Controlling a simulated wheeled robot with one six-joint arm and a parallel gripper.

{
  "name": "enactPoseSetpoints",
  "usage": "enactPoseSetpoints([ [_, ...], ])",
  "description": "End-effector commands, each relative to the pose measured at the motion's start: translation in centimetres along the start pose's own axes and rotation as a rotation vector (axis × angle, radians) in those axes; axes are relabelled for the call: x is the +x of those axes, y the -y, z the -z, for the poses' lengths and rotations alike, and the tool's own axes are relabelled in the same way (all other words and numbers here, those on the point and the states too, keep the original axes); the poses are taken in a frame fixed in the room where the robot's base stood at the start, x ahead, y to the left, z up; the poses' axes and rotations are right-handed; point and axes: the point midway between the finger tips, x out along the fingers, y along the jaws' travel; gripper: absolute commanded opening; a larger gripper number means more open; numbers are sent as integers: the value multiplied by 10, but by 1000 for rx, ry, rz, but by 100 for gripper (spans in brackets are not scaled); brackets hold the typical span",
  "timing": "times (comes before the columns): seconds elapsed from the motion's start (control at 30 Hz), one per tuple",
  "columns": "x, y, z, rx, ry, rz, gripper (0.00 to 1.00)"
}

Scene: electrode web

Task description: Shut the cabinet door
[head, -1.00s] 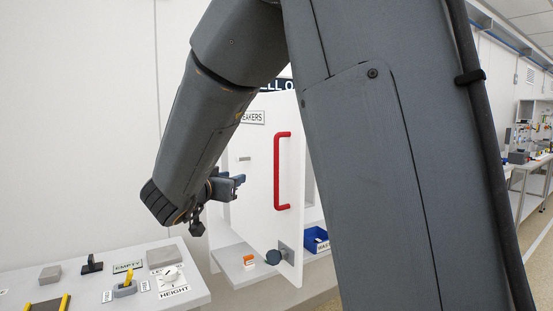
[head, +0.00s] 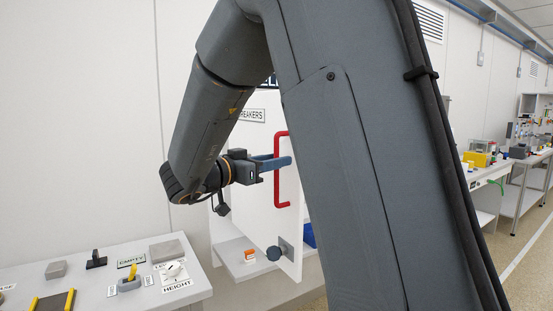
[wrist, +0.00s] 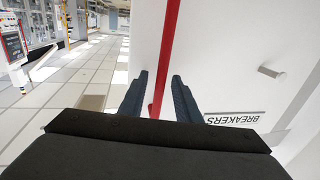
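The white cabinet door (head: 258,218) stands open in the head view, with a BREAKERS label and a red vertical handle (head: 281,198). The door (wrist: 225,50) fills the right of that view. My arm hides part of the cabinet.
A bench (head: 60,272) at lower left holds switches, grey blocks and labels. A small orange item (head: 250,255) lies on the shelf behind the door. A blue bin (head: 309,235) is mostly hidden by my arm. Open floor (head: 530,225) lies at right.

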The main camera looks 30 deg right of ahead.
Motion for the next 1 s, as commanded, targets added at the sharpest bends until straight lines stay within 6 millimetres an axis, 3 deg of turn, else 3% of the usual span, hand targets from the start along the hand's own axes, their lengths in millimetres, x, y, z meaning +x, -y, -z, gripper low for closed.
enactPoseSetpoints([
  [0.37, 7, 0, 0, 0, 0, 0, 30],
  [0.53, 7, 0, 0, 0, 0, 0, 2],
  [0.57, 7, 0, 0, 0, 0, 0, 0],
  [1.0, 10, 4, 0, 0, 0, 30, 0],
])
